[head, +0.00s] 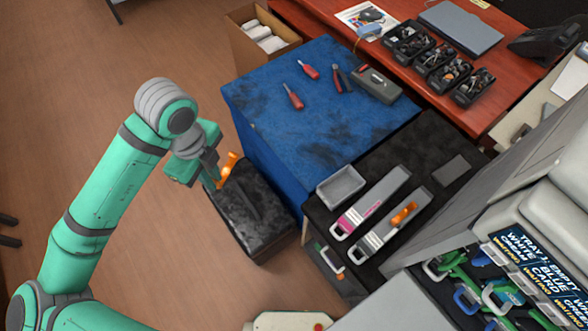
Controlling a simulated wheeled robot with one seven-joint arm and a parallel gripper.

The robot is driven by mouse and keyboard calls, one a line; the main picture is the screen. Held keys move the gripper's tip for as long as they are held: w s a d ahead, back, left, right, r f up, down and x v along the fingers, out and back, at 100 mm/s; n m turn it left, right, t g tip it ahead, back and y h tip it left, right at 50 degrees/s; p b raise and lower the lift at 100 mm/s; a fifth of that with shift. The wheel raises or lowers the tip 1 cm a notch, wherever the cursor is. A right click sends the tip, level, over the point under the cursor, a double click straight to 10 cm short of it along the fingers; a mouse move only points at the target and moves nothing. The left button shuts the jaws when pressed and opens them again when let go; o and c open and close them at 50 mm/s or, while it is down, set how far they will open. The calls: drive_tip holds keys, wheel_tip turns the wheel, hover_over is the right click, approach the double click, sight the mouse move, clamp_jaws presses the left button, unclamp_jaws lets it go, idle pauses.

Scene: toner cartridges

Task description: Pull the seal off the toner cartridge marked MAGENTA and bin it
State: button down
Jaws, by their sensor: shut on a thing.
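No cartridge lettering is legible.
A grey tray (341,186) sits beside the cartridges. A blue bench (330,125) with screwdrivers, pliers and a grey box stands behind the bin. A cardboard box (254,45) stands farther back. A grey cabinet (470,225) is at the right.

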drive_tip(key=w+d+f+m, duration=0.2)
drive_tip(key=d+f, duration=0.3)
drive_tip(key=d, duration=0.5)
drive_tip(key=w+d+f+m, duration=0.1)
drive_tip(key=d+f, duration=0.4)
drive_tip(key=d, duration=0.5)
drive_tip(key=w+d+f+m, duration=0.2)
drive_tip(key=d+f, duration=0.4)
drive_tip(key=d, duration=0.4)
drive_tip(key=shift+w+d+m, duration=0.25)
drive_tip(key=shift+w+m, duration=0.1)
drive_tip(key=shift+m, duration=0.35)
drive_tip(key=c, duration=1.7)
unclamp_jaws()
drive_tip(key=shift+r, duration=0.1)
